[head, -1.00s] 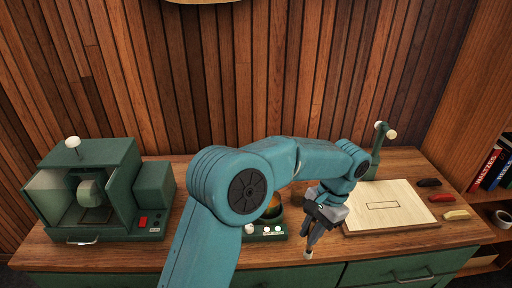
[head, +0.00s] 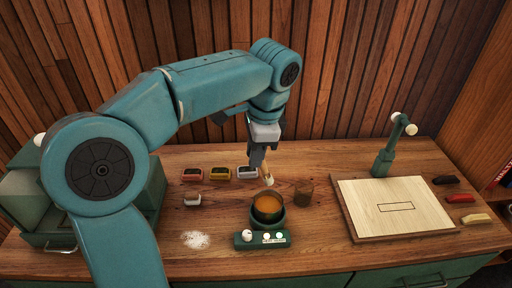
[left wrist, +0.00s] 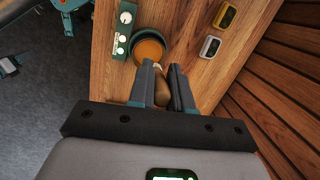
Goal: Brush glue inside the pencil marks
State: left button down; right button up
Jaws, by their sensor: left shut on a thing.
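My left gripper (head: 260,160) points down just behind the glue pot and is shut on a brush. The brush's pale tip (head: 268,180) shows below the fingers in the head view; its brown handle (left wrist: 162,92) shows between them in the left wrist view. The dark round pot (head: 268,217) holds amber glue (head: 268,206), also seen in the left wrist view (left wrist: 149,52). The tip looks close to the pot's far rim; I cannot tell whether they touch. The pale wooden board (head: 360,200) at right bears a pencilled rectangle (head: 396,206). My right gripper is not in view.
A green control box (head: 262,240) sits in front of the pot. White powder (head: 195,239) lies front left. A green post (head: 384,165) stands behind the board; clamps or blocks (head: 476,219) lie right.

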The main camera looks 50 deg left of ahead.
pick_arm(q)
jog(key=shift+w+d+f, duration=0.1)
jog(key=shift+d+f, duration=0.1)
jog(key=shift+d+f+b, duration=0.2)
jog(key=shift+b, duration=0.2)
jog(key=f+b, duration=0.2)
jog(key=f, duration=0.1)
jog(key=f+b, duration=0.5)
jog(key=shift+s+a+f, duration=0.1)
jog(key=shift+s+f, duration=0.15)
jog(key=shift+f, duration=0.15)
notch_tip(320, 180, up, 8)
jog(key=p, duration=0.7)
dwell(1.9)
